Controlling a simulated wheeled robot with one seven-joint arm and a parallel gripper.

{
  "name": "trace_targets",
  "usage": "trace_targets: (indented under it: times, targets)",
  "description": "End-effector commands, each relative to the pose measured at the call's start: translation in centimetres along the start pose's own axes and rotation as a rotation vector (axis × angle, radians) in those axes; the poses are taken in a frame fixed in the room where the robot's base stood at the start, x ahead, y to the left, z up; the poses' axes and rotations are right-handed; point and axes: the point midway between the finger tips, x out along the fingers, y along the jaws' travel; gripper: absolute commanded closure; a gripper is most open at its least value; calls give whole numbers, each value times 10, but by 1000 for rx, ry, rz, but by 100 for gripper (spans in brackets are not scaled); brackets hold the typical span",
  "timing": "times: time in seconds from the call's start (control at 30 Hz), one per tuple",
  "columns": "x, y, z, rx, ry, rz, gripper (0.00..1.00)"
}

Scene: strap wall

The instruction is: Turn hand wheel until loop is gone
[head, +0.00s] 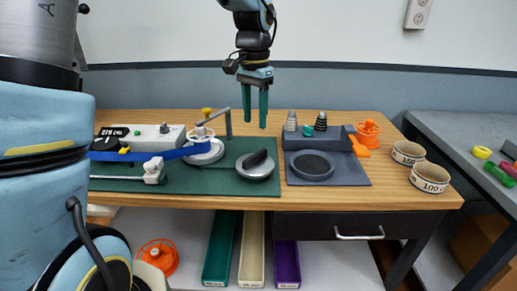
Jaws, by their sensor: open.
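A blue strap (136,155) runs across the front of a grey box on the green mat (240,150) to a round drum (206,153). Whether the strap has a slack loop is too small to tell. A small white spoked hand wheel (201,133) sits over the drum. A yellow knob (207,111) shows just above the wheel. My gripper (257,124) hangs open and empty, its two green fingers pointing down, to the right of the wheel and apart from it. The strap's left part is partly hidden behind my own body.
A grey post with a bent arm (228,122) rises between the wheel and my gripper. A round grey dial (258,165) stands on the mat. A dark tray (328,172), an orange wheel (368,130) and two labelled rings (408,152) lie to the right.

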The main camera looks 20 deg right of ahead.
Motion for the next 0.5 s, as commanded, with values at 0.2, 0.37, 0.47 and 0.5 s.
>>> trace_targets:
  times: [0.2, 0.37, 0.47, 0.5]
  targets:
    - [15, 0, 1, 6, -10, 3, 50]
    - [43, 1, 2, 5, -11, 4, 50]
    - [62, 1, 2, 5, -10, 4, 50]
    - [69, 1, 2, 4, -10, 4, 50]
